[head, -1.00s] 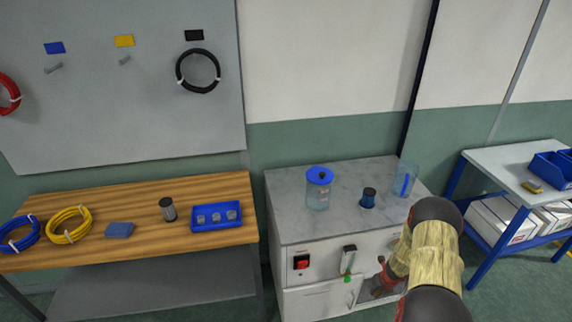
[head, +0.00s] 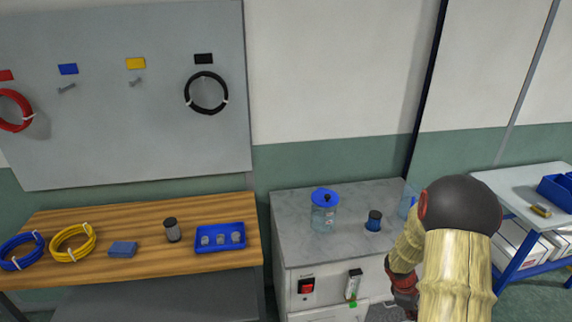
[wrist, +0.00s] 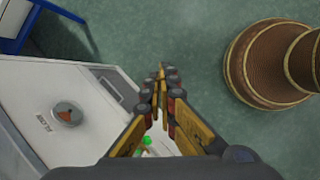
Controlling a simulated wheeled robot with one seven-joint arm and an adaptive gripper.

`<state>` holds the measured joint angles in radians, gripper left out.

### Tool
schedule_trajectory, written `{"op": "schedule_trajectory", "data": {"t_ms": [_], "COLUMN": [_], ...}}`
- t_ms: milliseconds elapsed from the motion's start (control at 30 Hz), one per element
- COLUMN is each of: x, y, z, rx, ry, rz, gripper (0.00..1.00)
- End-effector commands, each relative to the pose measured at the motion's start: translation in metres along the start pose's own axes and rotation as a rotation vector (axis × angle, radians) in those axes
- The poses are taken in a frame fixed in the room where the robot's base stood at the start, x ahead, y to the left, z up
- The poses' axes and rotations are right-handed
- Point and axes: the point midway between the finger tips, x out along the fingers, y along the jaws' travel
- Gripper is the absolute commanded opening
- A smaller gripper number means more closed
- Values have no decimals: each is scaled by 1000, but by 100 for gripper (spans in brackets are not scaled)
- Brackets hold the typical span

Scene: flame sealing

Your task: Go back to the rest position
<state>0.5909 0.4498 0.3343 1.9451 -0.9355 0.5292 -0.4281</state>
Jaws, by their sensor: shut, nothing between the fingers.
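My gripper (wrist: 163,80) shows in the wrist view with its yellow and dark fingers together and nothing between them. It is over the green floor, close beside the front of the white cabinet (wrist: 60,80). In the head view my straw-coloured arm is at the lower right, in front of the cabinet (head: 325,260). The gripper's fingers cannot be made out there. The arm partly hides a clear beaker (head: 409,200) on the cabinet top.
A blue-lidded jar (head: 324,212) and a small dark blue-based pot (head: 374,220) stand on the cabinet. A red switch (head: 307,287) is on its front. A wooden bench (head: 190,265) is at left; a blue-framed table (head: 520,180) is at right.

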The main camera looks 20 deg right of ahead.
Motion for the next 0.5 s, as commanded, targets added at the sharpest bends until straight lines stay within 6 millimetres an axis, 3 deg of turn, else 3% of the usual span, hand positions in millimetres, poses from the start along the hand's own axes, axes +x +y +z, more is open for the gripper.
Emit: {"op": "schedule_trajectory", "data": {"t_ms": [33,200,500], "x": [-31,-115,-241], "y": [-7,-44,-128], "z": [3,7,-1], "rx": [100,409,774], "ry": [0,21,146], "rz": [-3,-46,-144], "gripper": [0,0,0]}}
